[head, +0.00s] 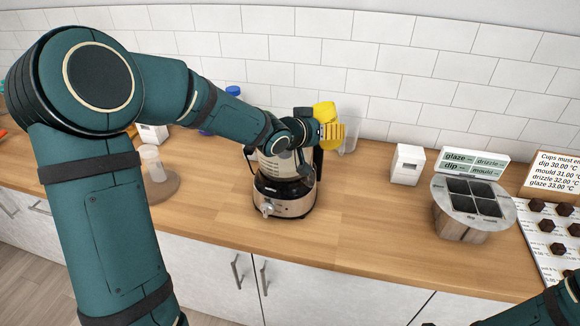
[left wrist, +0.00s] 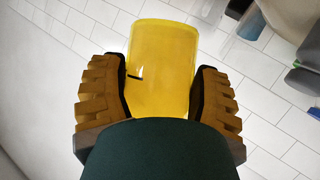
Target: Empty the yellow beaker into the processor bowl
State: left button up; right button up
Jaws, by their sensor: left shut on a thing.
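The yellow beaker (head: 324,110) is above the food processor (head: 284,198) on the counter, toward the right side of its bowl (head: 279,164). My left gripper (head: 332,131) is shut on the beaker. In the left wrist view the translucent yellow beaker (left wrist: 163,65), with a short black mark, sits between both ridged finger pads. Its contents and exact tilt cannot be made out. My left arm and gripper hide the top of the processor bowl. Only part of my right arm shows at the lower right; its gripper is not clearly visible.
A clear container (head: 350,138) stands behind the gripper. To the right are a white box (head: 407,164), a round stand with dark compartments (head: 474,207), a label sign (head: 474,160) and a board of chocolates (head: 553,240). The counter front between processor and stand is clear.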

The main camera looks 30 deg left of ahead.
aim_at(324, 110)
pick_arm(q)
jog(key=shift+w+r, duration=0.1)
jog(key=shift+r, duration=0.25)
pick_arm(e)
jog(key=shift+r, duration=0.5)
pick_arm(q)
jog(key=shift+r+b, duration=0.35)
jog(key=shift+b, duration=0.1)
notch_tip(324, 110, up, 3)
jog(key=m+y+b, duration=0.2)
jog(key=b, duration=0.4)
jog(key=shift+r+g, duration=0.2)
jog(key=shift+g, duration=0.2)
jog(key=shift+r+m+b, duration=0.3)
jog(key=shift+r+b, duration=0.05)
pick_arm(e)
notch_tip(324, 110, down, 8)
jog(key=s, duration=0.1)
jog(key=shift+a+r, duration=0.2)
jog(key=shift+r, duration=0.05)
jog(key=shift+s, duration=0.1)
